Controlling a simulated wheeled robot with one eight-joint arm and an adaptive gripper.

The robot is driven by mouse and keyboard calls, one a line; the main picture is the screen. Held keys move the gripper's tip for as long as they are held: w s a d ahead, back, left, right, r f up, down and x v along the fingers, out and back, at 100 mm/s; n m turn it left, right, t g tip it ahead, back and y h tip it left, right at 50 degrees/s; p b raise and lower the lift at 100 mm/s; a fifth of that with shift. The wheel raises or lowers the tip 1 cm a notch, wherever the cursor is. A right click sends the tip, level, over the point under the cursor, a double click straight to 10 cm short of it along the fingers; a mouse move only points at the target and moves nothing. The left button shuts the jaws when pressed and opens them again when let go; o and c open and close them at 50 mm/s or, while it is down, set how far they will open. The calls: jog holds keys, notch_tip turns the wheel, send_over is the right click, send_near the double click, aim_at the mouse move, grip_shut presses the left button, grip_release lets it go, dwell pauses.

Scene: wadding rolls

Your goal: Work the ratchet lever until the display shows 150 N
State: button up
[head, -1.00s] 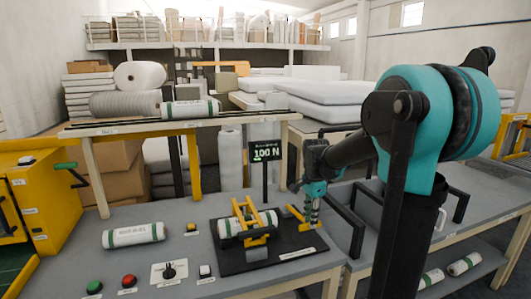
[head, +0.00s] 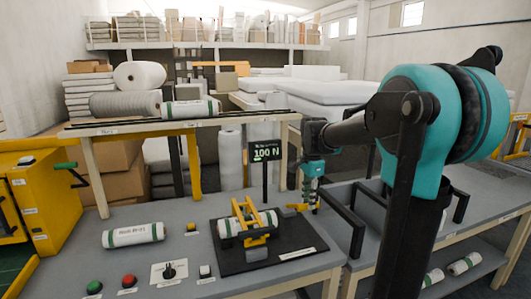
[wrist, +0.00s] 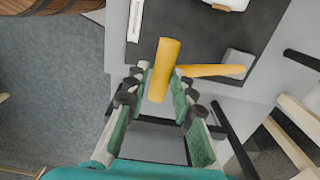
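The display (head: 264,153) on its post reads 100 N. The ratchet unit stands on a black base plate (head: 232,262) on the bench, with a yellow frame around a white roll (head: 228,227). The yellow ratchet lever (head: 294,207) sticks out at its right. My gripper (head: 312,205) points down at the lever's outer end. In the wrist view, the lever's yellow handle (wrist: 164,70) lies between the fingers of my gripper (wrist: 160,80), close to the right finger, with a gap at the left. The fingers stand apart. A yellow arm (wrist: 215,70) runs right from the handle.
A white roll (head: 133,235) lies at the left of the bench. A green button (head: 94,287), a red button (head: 129,281) and a black knob (head: 168,270) sit along the front. A black rail (head: 345,222) stands right of my gripper.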

jog(key=shift+w+a+r, duration=0.1)
jog(key=shift+w+r, duration=0.1)
jog(key=shift+r, duration=0.45)
jog(key=shift+w+a+r, duration=0.1)
jog(key=shift+w+r, duration=0.05)
jog(key=shift+r, duration=0.55)
jog(key=shift+w+r, duration=0.2)
jog(key=shift+r, duration=0.45)
jog(key=shift+f, duration=0.2)
jog(key=shift+f, duration=1.45)
jog(key=s+d+f, duration=0.1)
jog(key=s+f, duration=0.2)
jog(key=f, duration=0.4)
jog(key=shift+w+a+r, duration=0.15)
jog(key=shift+w+r, duration=0.35)
jog(key=shift+r, duration=1.2)
jog(key=shift+w+a+r, duration=0.2)
jog(key=shift+w+r, duration=0.3)
jog(key=shift+r, duration=1.25)
jog(key=shift+w+a+r, duration=0.15)
jog(key=shift+w+r, duration=0.35)
jog(key=shift+r, duration=1.2)
jog(key=shift+r, duration=0.1)
